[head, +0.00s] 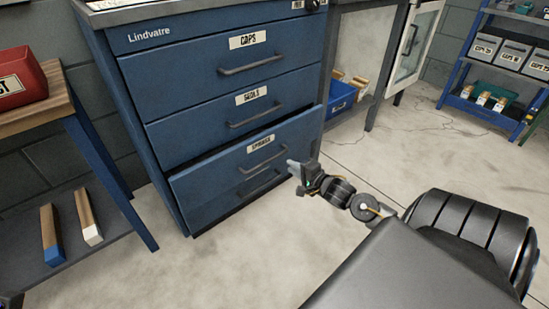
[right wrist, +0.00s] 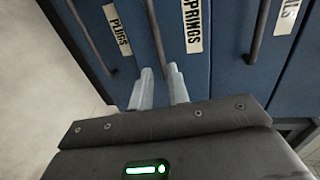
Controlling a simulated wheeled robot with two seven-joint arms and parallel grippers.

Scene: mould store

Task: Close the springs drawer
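The springs drawer (head: 215,188) is the blue drawer low in the cabinet, labelled for springs, with a dark bar handle (head: 265,160). It stands partly out, with a dark gap along its top edge. My right gripper (head: 292,166) is at the right part of the drawer front, near the handle's right end. In the right wrist view the springs drawer (right wrist: 183,60) lies ahead of the pale fingers (right wrist: 160,72). They are a little apart, with the handle between or just beyond their tips; contact is unclear. My left gripper is not in view.
The caps drawer (head: 195,70) and seals drawer (head: 185,130) above look shut. The plugs drawer (right wrist: 103,45) is below. A wooden-topped bench (head: 40,115) with a red bin (head: 22,78) stands left. A blue bin (head: 340,97) is right. Floor before the cabinet is clear.

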